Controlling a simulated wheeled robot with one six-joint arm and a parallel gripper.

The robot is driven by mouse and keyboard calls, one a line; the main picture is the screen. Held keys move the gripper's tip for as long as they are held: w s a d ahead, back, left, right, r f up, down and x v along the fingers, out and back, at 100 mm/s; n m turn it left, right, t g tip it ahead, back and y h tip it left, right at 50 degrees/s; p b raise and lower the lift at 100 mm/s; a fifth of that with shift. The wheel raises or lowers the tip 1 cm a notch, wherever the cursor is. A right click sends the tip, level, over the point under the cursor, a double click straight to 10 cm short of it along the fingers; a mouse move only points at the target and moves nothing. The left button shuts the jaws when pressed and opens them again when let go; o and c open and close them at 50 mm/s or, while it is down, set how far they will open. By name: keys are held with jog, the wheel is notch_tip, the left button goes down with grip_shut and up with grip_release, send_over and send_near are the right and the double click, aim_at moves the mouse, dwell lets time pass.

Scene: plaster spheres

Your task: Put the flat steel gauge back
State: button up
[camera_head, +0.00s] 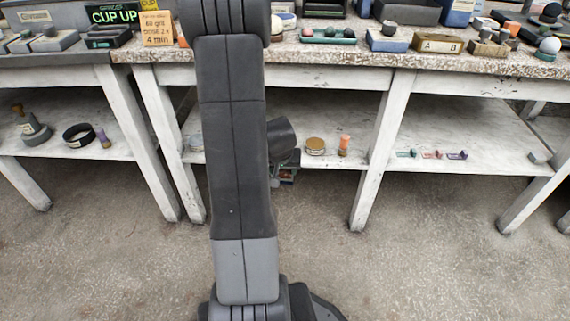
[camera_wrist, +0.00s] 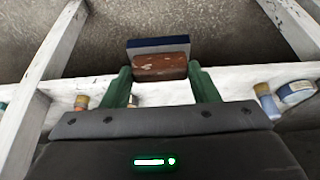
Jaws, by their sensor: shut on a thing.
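In the wrist view my gripper (camera_wrist: 162,78) has its two green fingers shut on a reddish-brown block (camera_wrist: 160,67). A flat plate (camera_wrist: 158,46), blue with a pale grey edge, shows directly beyond the block and seems joined to it. I cannot tell for sure whether this held piece is the flat steel gauge. In the head view my arm hides most of the gripper, which is low in front of the bench's lower shelf. No other flat steel gauge can be made out clearly.
The speckled bench top (camera_head: 480,62) carries several trays, blocks and balls. The white lower shelf (camera_head: 378,158) holds a round tan-lidded tin (camera_head: 315,146), an orange-topped piece (camera_head: 343,145) and small coloured pieces. White legs (camera_head: 382,150) stand between the bays. The floor in front is clear.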

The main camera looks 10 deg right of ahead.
notch_tip(320, 180, down, 2)
jog(key=shift+f+b, duration=0.1)
jog(key=shift+b, duration=0.25)
jog(key=w+d, duration=0.1)
jog(key=w, duration=0.4)
jog(key=w+d, duration=0.1)
jog(key=w, duration=0.3)
jog(key=w+d, duration=0.2)
jog(key=w, duration=0.3)
jog(key=shift+w+d+p, duration=0.1)
jog(key=shift+w+p, duration=0.25)
jog(key=shift+p, duration=0.05)
jog(key=shift+w+d+f+b, duration=0.1)
jog(key=shift+w+d+b, duration=0.1)
jog(key=shift+w, duration=0.4)
jog(key=shift+w+d+b, duration=0.15)
jog(key=shift+w, duration=0.45)
jog(key=shift+f+b, duration=0.35)
jog(key=shift+f, duration=0.3)
jog(key=shift+f, duration=0.1)
jog(key=o, duration=0.9)
